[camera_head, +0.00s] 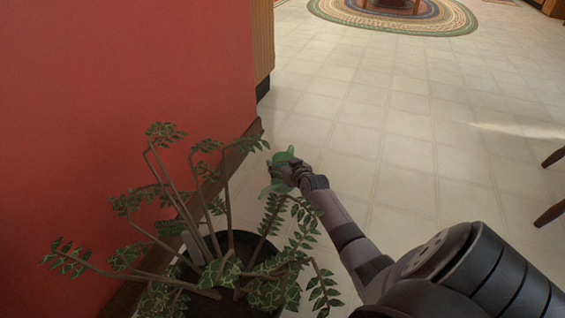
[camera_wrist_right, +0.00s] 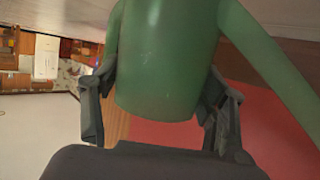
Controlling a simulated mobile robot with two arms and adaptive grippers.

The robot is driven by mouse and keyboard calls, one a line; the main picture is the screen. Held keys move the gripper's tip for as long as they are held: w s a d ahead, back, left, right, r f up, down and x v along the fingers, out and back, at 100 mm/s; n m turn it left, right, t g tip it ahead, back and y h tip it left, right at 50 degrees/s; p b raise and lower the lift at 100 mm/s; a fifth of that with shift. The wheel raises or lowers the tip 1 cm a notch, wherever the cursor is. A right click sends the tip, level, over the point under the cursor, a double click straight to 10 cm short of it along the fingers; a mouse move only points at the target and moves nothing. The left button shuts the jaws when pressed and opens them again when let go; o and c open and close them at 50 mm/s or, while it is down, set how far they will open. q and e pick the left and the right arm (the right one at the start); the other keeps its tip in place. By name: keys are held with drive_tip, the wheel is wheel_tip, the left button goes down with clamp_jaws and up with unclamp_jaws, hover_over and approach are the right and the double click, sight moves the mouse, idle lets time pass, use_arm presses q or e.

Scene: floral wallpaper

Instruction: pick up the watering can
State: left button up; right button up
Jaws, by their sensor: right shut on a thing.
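The green watering can (camera_head: 279,172) is in the middle of the head view, just right of a potted plant, small and partly covered by my right gripper. My right gripper (camera_head: 297,176) is at the can, its arm coming in from the lower right. In the right wrist view the can's green body (camera_wrist_right: 168,60) fills the upper middle, with a long green part slanting down to the right. The two fingers of the right gripper (camera_wrist_right: 160,112) are on either side of the body, shut on it. My left gripper is not in view.
A leafy plant in a dark pot (camera_head: 243,240) stands close left of the can and arm, against a red wall (camera_head: 120,90). Pale tiled floor (camera_head: 400,140) is open to the right. Dark furniture legs (camera_head: 552,213) show at the right edge; a braided rug (camera_head: 395,16) lies far back.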

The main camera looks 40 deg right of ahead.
drive_tip(key=c, duration=0.5)
drive_tip(key=shift+r, duration=0.1)
drive_tip(key=shift+c, duration=0.5)
